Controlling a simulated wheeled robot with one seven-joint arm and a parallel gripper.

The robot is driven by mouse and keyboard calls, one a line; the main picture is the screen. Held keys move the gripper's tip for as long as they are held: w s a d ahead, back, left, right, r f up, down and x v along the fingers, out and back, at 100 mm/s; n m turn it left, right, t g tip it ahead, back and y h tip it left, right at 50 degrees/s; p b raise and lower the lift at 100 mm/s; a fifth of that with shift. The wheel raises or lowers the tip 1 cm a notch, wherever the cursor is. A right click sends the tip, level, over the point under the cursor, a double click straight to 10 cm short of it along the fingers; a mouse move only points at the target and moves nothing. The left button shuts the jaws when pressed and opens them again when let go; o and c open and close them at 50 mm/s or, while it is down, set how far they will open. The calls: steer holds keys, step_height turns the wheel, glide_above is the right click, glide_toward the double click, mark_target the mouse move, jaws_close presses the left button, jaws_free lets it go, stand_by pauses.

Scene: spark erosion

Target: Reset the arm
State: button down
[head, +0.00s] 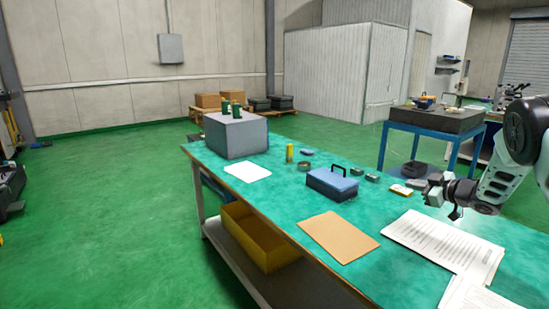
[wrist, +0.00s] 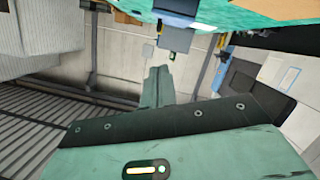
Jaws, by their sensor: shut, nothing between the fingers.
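My gripper (head: 436,190) is at the right of the head view, at the end of my arm, which comes in from the right edge. It is above the far right part of the green-topped workbench (head: 290,205). The fingers look shut and hold nothing. In the wrist view the shut fingers (wrist: 158,84) stick up from the gripper's dark and green body, and the room appears tilted behind them. No object touches the fingers.
On the bench are a grey box (head: 236,136), a blue case (head: 332,184), a brown folder (head: 338,236), white paper sheets (head: 445,247), a yellow cylinder (head: 289,153) and small items. A yellow bin (head: 262,240) sits on the shelf below. Green floor (head: 110,220) at left is open.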

steer(key=s+a+r+m+h+p, duration=0.1)
steer(key=a+r+m+h, duration=0.15)
steer(key=a, duration=0.35)
steer(key=s+a+r+m+h, duration=0.1)
steer(key=a+r, duration=0.3)
steer(key=a, duration=0.1)
steer(key=s+a+r+m+g+p, duration=0.1)
steer(key=s+a+r+m+g, duration=0.15)
steer(key=s+a, duration=0.8)
steer(key=s+a+f+n+g+h+p, duration=0.1)
steer(key=s+a+g, duration=0.3)
steer(key=s, duration=0.7)
steer(key=s+a+g+h+p, duration=0.1)
steer(key=s+a+g, duration=0.1)
steer(key=s+a, duration=0.65)
steer(key=s+d+g, duration=0.2)
steer(key=s, duration=0.8)
steer(key=s+d+n+g+h, duration=0.1)
steer(key=s+g, duration=0.1)
steer(key=s, duration=0.9)
steer(key=shift+s+d+f+n+g, duration=0.25)
steer(key=shift+s+d+n+g, duration=0.05)
steer(key=shift+d+g, duration=0.05)
